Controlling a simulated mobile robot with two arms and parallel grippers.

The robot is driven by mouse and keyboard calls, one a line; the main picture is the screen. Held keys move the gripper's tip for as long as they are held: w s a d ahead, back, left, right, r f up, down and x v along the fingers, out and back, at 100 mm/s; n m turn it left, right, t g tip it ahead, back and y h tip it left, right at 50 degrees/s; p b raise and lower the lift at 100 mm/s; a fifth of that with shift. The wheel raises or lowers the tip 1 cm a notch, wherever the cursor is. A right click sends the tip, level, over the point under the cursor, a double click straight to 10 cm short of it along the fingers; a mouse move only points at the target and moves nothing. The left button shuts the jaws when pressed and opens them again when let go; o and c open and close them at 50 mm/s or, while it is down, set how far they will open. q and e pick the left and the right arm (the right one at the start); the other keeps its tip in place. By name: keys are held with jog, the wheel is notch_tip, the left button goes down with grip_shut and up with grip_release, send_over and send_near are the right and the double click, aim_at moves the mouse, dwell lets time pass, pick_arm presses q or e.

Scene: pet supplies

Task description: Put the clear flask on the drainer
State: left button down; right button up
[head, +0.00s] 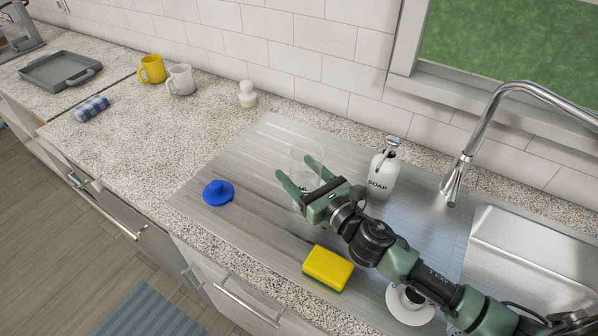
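The clear flask (307,155) is see-through with dark lettering, and it is upright over the ribbed metal drainer (258,150), left of the soap bottle. My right gripper (294,166) reaches in from the right with its two fingers spread apart at the flask. The fingers and palm cover part of the flask. I cannot tell whether the fingers press on it or whether its base rests on the metal. My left gripper is not in view.
A white soap bottle (381,175) stands close right of my gripper. A blue stopper-like item (218,192) and a yellow-green sponge (328,267) lie on the drainer. The tap (458,170) and sink basin (535,245) are to the right. Mugs (153,69) stand farther left.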

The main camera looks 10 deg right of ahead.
jog(key=shift+f, duration=0.1)
jog(key=o, duration=1.5)
jog(key=shift+c, duration=0.2)
jog(key=shift+r, duration=0.2)
jog(key=b+v, duration=0.1)
jog(key=v, duration=0.4)
jog(key=b+v, duration=0.2)
jog(key=v, duration=0.3)
jog(key=shift+s+d+f, duration=0.1)
jog(key=shift+s+f, duration=0.15)
jog(key=shift+s, duration=0.05)
jog(key=shift+s+d+r, duration=0.2)
jog(key=shift+s+d, duration=0.05)
jog(key=shift+s, duration=0.4)
